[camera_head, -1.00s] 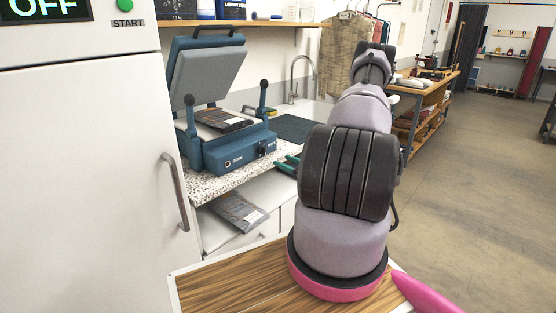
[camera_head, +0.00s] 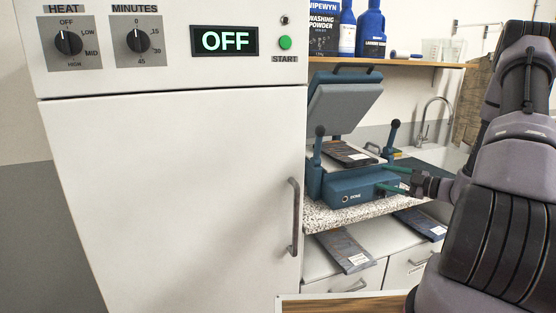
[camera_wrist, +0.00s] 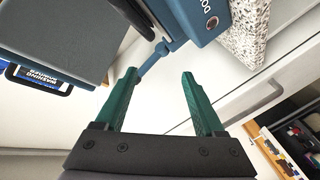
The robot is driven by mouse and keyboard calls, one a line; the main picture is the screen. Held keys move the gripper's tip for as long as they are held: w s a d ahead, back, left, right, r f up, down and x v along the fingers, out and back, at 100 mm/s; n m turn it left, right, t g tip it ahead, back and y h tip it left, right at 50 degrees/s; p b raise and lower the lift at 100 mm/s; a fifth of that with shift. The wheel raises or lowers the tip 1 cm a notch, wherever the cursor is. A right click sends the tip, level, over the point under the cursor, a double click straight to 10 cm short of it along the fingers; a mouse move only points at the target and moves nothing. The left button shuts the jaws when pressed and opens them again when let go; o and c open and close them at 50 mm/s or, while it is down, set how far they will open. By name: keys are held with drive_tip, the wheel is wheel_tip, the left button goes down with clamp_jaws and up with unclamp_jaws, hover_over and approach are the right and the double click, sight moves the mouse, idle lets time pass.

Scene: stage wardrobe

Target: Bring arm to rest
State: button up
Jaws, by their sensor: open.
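My gripper (camera_head: 384,178) is open and empty, with its green fingers pointing left in the head view, in front of the right side of the blue press (camera_head: 352,184). In the wrist view my gripper (camera_wrist: 158,75) shows both green fingers spread wide, with nothing between them. The press (camera_wrist: 200,18) shows beyond the fingertips there; whether a finger touches it I cannot tell. My arm is bent on the right side of the head view and hides part of the counter and sink.
A tall white cabinet (camera_head: 170,190) with a handle (camera_head: 293,215) and a display reading OFF stands at left. The press lid is raised over a dark packet (camera_head: 348,154). Two dark packets (camera_head: 345,250) (camera_head: 420,224) lie below the speckled counter (camera_head: 325,219). Bottles (camera_head: 371,30) stand on a shelf.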

drive_tip(key=s+a+r+n+g+h, duration=0.2)
drive_tip(key=s+a+r+n+g, duration=0.45)
drive_tip(key=n, duration=0.65)
drive_tip(key=s+a+r+n+g+h, duration=0.1)
drive_tip(key=s+a+r+n+g, duration=0.3)
drive_tip(key=s+a+r+n, duration=0.75)
drive_tip(key=s+d+r+n+t+h, duration=0.2)
drive_tip(key=s+r+n+t+h, duration=0.1)
drive_tip(key=n, duration=0.9)
drive_tip(key=s+d+r+n+t+h, duration=0.3)
drive_tip(key=r+n, duration=0.4)
drive_tip(key=n, duration=0.6)
drive_tip(key=shift+s+d+r+h, duration=0.25)
drive_tip(key=shift+s+h, duration=0.55)
drive_tip(key=shift+s, duration=0.35)
